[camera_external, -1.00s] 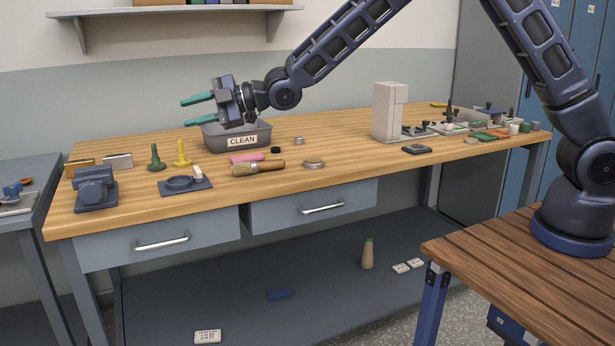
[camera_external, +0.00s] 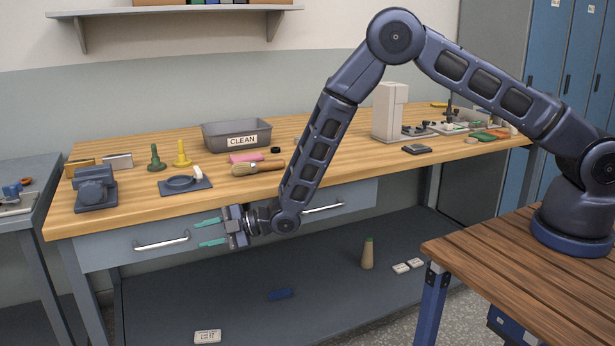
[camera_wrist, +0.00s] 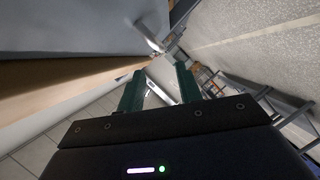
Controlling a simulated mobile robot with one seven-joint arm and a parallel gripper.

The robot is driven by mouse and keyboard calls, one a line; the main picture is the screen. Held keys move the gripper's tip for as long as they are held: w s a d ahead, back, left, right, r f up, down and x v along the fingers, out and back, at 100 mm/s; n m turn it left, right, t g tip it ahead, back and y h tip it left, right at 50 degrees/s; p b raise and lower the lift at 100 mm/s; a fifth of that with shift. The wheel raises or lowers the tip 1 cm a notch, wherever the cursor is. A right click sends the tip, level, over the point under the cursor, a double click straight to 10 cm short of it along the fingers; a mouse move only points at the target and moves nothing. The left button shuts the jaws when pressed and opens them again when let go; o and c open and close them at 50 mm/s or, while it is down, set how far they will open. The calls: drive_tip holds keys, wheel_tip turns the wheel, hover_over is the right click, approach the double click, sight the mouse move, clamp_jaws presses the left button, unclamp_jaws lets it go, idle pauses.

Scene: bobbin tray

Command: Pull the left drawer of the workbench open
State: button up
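The left drawer (camera_external: 112,250) is a grey-blue front under the workbench top at the left, and it looks shut. Its silver bar handle (camera_external: 162,244) runs across the middle of the front. My gripper (camera_external: 204,232) is in front of the drawer, just right of the handle, with its teal fingers pointing left. The fingers are apart and nothing shows held between them. In the wrist view my gripper (camera_wrist: 157,76) also shows open, with a pale bar-like shape between the fingers that I cannot name surely.
The right drawer's handle (camera_external: 323,209) is partly behind my arm. The wooden bench top (camera_external: 120,213) holds a vise (camera_external: 95,188), a CLEAN bin (camera_external: 236,134) and a brush (camera_external: 258,168). A lower shelf (camera_external: 330,285) carries a few small items, with free room above it.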

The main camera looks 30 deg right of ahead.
sight(170, 243)
drive_tip(key=x, duration=1)
drive_tip(key=shift+w+a, duration=0.15)
drive_tip(key=shift+a, duration=0.05)
drive_tip(key=shift+f, duration=0.1)
clamp_jaws()
